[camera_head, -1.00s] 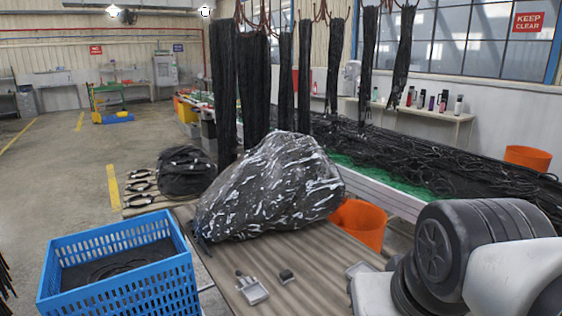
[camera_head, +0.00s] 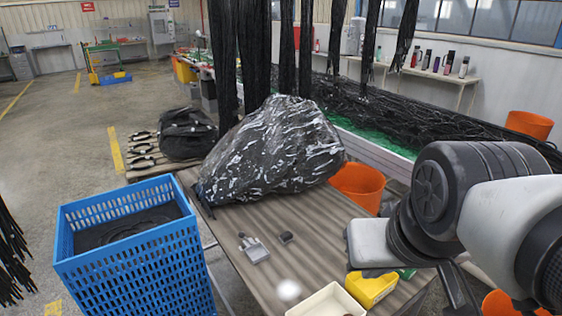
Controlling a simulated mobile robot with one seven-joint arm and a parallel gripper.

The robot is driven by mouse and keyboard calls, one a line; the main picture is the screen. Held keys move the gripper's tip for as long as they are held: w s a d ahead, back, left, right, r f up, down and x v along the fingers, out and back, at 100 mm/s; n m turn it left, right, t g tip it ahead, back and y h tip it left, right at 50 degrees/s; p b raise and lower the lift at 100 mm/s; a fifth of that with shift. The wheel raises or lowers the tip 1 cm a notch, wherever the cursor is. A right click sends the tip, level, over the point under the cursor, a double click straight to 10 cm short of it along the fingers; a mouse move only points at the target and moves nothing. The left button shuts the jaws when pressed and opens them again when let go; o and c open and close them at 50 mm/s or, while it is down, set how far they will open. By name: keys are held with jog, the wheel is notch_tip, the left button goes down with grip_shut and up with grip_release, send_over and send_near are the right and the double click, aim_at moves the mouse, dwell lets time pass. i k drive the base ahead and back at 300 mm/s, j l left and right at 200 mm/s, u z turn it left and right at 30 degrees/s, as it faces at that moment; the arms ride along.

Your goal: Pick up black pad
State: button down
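A small black pad (camera_head: 286,238) lies flat on the grey-brown ribbed table (camera_head: 330,228), just in front of a large shiny black plastic bag (camera_head: 270,155). A small grey metal clip-like part (camera_head: 253,248) lies to its left, apart from it. My arm, with black joints and white links, reaches in from the right side, to the right of the pad. I cannot make out my gripper's fingers in this view, and nothing of mine touches the pad.
A blue crate (camera_head: 135,275) with dark material inside stands left of the table. A yellow bin (camera_head: 371,289) and a pale tray (camera_head: 326,303) sit at the table's near right. An orange bucket (camera_head: 358,185) is behind. Black hoses (camera_head: 257,60) hang beyond.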

aim_at(286, 238)
jog(key=k+j+u, duration=0.2)
jog(key=k+j+z, duration=0.1)
jog(key=k, duration=0.2)
jog(key=k+l+z, duration=0.2)
jog(key=k, duration=0.5)
jog(key=j+z, duration=0.2)
jog(key=z, duration=1.45)
jog(key=j+z, duration=0.15)
jog(key=j, duration=3.2)
